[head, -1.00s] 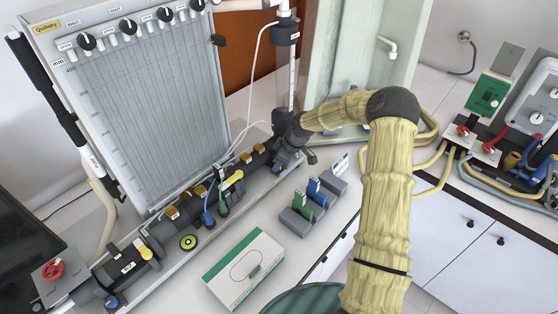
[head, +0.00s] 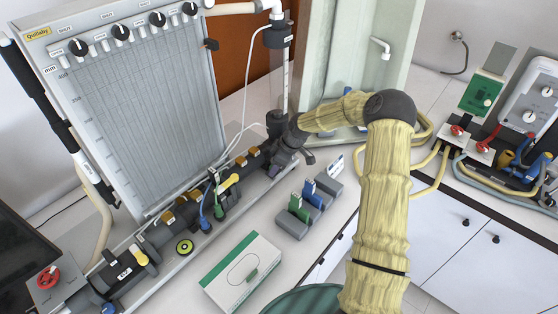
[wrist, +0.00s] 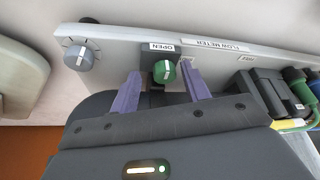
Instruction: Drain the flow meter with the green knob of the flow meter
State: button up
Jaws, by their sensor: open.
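The green knob (wrist: 164,72) has a white pointer line and sits on the grey panel edge in the wrist view, beside an upside-down OPEN label. A FLOW METER label (wrist: 215,46) is to its right. My gripper (wrist: 160,74) is open, with its two purple fingers on either side of the knob and a visible gap to each. The flow meter (head: 279,75) is a clear upright tube with dark end fittings in the head view. My gripper (head: 285,155) is at the tube's foot there, and my wrist hides the green knob.
The manometer board (head: 150,110) stands left of my arm with a row of black knobs. A grey knob (wrist: 80,55) is left of the green one. Dark pipework (head: 165,232) runs along the board's foot. A white-green box (head: 243,272) lies on the bench, near a grey block (head: 292,223).

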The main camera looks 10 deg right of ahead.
jog(key=shift+a+r, duration=0.2)
jog(key=shift+r, duration=0.25)
jog(key=b+v, duration=0.3)
jog(key=v, duration=1.3)
jog(key=shift+d+r+b, duration=0.2)
jog(key=shift+d+b, duration=0.1)
jog(key=shift+w, duration=0.1)
jog(key=s+a+f+m+g+h, duration=0.1)
jog(key=s+a+f+m+h, duration=0.15)
jog(key=s+a, duration=0.5)
jog(key=s+d+m+t+h, duration=0.1)
jog(key=s+m, duration=0.8)
jog(key=s, duration=1)
jog(key=shift+s+d+f, duration=0.2)
jog(key=shift+d, duration=0.15)
jog(key=shift+h, duration=0.25)
